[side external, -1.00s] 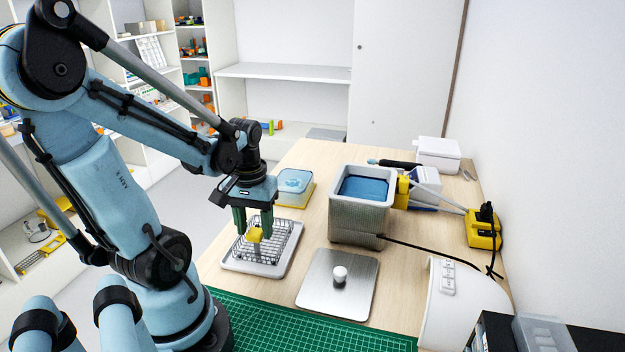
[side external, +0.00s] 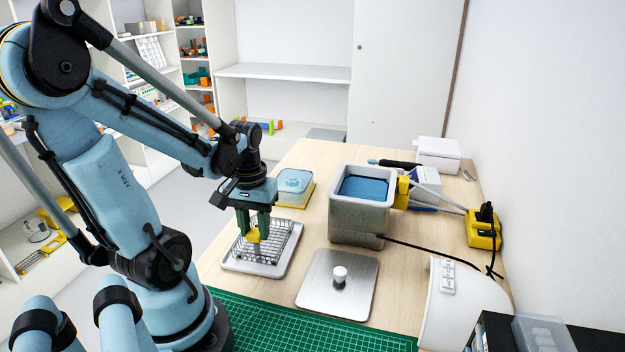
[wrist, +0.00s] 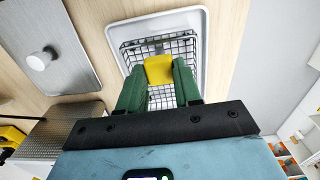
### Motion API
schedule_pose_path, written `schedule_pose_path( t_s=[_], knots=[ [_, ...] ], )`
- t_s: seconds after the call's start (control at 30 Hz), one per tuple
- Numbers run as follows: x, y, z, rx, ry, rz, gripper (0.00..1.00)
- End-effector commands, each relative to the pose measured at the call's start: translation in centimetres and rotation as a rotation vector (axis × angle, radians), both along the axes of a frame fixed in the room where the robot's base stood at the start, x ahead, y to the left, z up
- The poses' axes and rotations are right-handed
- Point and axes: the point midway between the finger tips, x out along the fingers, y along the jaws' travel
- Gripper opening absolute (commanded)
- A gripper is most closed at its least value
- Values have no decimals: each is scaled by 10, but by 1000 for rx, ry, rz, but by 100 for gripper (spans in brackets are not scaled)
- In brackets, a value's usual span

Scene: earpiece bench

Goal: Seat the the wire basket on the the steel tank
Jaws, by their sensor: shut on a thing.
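The wire basket (side external: 274,244) sits in a white tray (side external: 287,266) on the bench, below my gripper. A yellow grip block (side external: 253,235) stands up from the basket. My gripper (side external: 254,228) has green fingers shut on this yellow block. In the wrist view the fingers of my gripper (wrist: 160,86) flank the yellow block (wrist: 159,69), with the basket mesh (wrist: 181,46) around it. The steel tank (side external: 356,223) stands to the right, open at the top with blue liquid (side external: 363,188) inside.
A flat steel lid (side external: 322,289) with a white knob lies in front of the tank. A clear blue-lidded box (side external: 294,186) stands behind the tray. A yellow device (side external: 483,229) and a black cable are at the right. A green mat (side external: 290,328) covers the front.

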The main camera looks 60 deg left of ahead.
Motion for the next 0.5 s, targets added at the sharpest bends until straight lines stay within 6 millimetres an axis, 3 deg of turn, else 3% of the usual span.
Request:
schedule_pose_path(
  t_s=[0.17, 0.5],
  knots=[
    [0, 0, 5, 0, 0, 0, 3],
    [0, 0, 49, 0, 0, 0, 3]
  ],
)
